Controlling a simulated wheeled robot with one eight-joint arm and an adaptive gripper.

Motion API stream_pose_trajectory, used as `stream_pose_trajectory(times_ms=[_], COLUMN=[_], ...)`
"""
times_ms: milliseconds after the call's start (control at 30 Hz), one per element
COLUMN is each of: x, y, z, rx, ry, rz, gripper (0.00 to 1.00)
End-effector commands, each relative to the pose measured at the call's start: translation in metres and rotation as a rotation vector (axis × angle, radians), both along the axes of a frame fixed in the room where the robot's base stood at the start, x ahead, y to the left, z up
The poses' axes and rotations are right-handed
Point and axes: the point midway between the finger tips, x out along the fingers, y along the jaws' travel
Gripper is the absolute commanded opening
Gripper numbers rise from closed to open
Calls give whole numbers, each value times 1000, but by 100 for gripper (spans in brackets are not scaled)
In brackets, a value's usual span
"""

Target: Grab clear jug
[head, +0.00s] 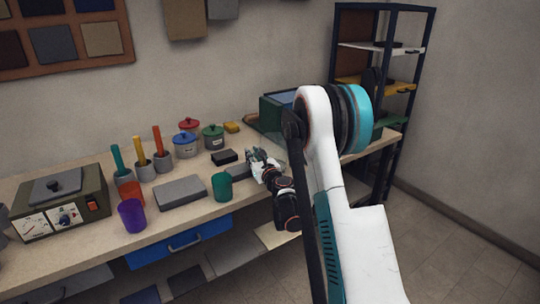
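My gripper (256,158) is small in the head view, low over the workbench, at the end of my arm. It lies to the right of a small black box (224,157) and behind and right of a teal cup (222,187). I cannot make out whether its fingers are open or shut, or whether anything is between them. I cannot pick out a clear jug with certainty. Pale, glassy-looking shapes show at the gripper, but they may be its own parts. My arm hides part of the bench's right side.
The workbench (102,238) also holds a purple cup (132,216), an orange cup (130,191), a grey slab (180,192), a green device (62,203), several lidded pots (186,147) and a dark green bin (277,110). A shelf rack (384,48) stands at the back right.

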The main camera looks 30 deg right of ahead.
Motion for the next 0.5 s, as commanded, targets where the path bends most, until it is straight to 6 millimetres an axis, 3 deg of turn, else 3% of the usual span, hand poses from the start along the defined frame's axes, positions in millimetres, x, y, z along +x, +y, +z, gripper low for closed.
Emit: stream_pose_trajectory(times_ms=[133, 200, 500], x=[0, 0, 0], y=[0, 0, 0], z=[0, 0, 0], rx=[0, 0, -1], ry=[0, 0, 0], rz=[0, 0, 0], gripper=[17, 1, 0])
